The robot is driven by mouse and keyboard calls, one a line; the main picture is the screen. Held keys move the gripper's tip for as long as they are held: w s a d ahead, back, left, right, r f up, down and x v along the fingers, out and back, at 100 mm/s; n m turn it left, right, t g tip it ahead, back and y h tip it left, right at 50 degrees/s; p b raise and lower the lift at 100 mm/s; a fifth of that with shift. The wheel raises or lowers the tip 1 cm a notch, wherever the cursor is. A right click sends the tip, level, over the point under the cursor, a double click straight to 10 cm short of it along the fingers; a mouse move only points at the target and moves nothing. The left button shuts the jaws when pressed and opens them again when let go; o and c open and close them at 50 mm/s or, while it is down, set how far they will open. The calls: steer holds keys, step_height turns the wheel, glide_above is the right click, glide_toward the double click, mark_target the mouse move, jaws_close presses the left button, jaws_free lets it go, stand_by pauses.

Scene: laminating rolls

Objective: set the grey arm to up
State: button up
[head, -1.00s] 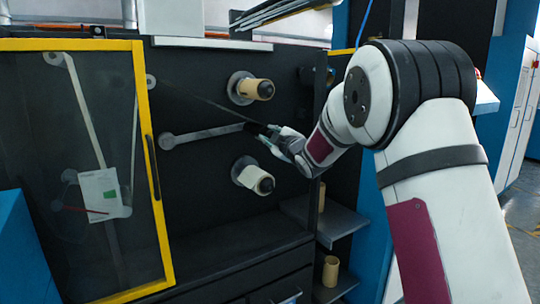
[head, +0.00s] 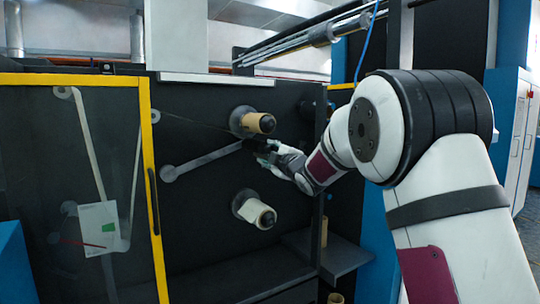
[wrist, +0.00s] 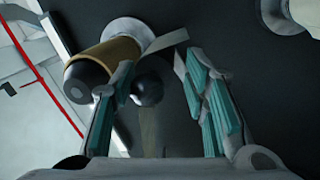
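The grey arm (head: 205,159) is a flat lever on the dark machine panel in the head view. It slopes up to the right from its round pivot (head: 169,173), and its right end lies just under the upper roll. My gripper (head: 265,153) is at that right end. In the wrist view, my gripper (wrist: 160,68) has its two teal-padded fingers spread apart. A round black knob (wrist: 148,90) shows between them, close to the left finger; I cannot tell if they touch. The arm's end is partly hidden by my gripper in the head view.
The upper tan roll (head: 258,123) sits right above my gripper, and it is close to the left finger in the wrist view (wrist: 113,55). A paler lower roll (head: 257,213) sticks out below. A yellow-framed clear door (head: 150,190) stands at left.

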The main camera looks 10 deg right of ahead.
steer(key=shift+s, duration=0.1)
steer(key=v, duration=1.1)
steer(key=shift+s, duration=0.4)
steer(key=shift+d+f, duration=0.1)
